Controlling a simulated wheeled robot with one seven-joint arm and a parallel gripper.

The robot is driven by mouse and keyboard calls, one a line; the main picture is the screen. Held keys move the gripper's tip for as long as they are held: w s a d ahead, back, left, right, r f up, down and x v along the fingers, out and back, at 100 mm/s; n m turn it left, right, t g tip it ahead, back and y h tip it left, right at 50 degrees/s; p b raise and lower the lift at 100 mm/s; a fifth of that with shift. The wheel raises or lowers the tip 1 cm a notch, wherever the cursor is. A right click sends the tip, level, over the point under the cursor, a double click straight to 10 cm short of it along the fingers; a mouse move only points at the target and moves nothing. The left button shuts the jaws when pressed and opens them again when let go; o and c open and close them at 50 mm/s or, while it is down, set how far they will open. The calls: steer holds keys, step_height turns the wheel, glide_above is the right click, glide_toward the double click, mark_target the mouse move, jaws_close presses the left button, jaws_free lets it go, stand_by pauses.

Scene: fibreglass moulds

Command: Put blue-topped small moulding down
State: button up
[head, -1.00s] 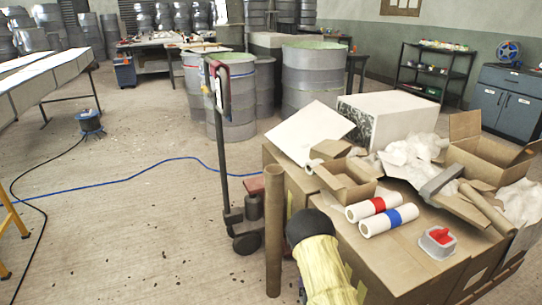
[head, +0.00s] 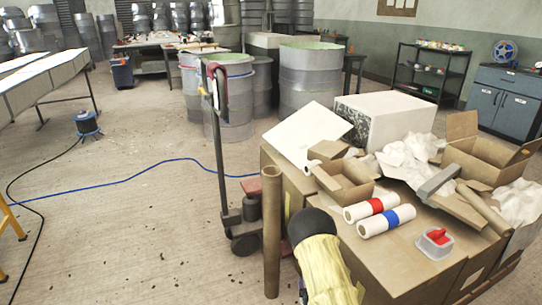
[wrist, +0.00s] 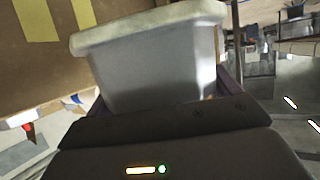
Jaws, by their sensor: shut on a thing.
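My gripper (wrist: 160,98) is shut on a small pale grey-white moulding (wrist: 155,65) in the wrist view. The moulding is tub-shaped, with a cream rim, and sits between the dark fingers. No blue top shows from this side, so I cannot confirm its top colour. In the head view my yellow-sleeved arm reaches down at the bottom centre, and the gripper and held moulding are hidden. A similar small grey moulding with a red top (head: 435,242) sits on the cardboard surface to the right.
Large cardboard boxes (head: 385,262) carry white rolls with red and blue bands (head: 386,221), open cartons (head: 343,183) and crumpled white packing. A brown cardboard tube (head: 271,230) stands upright beside them. A pallet truck (head: 228,175) is behind. Floor at left is open, crossed by a blue cable.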

steer(key=s+r+p, duration=0.2)
steer(key=r+p, duration=1.2)
steer(key=r, duration=0.1)
steer(key=s+r+p, duration=0.2)
steer(key=r+p, duration=1.2)
steer(key=r, duration=0.2)
steer(key=shift+a, duration=0.25)
steer(key=s+f, duration=0.4)
steer(key=f, duration=0.1)
steer(key=shift+s+f, duration=0.15)
steer(key=shift+f, duration=0.15)
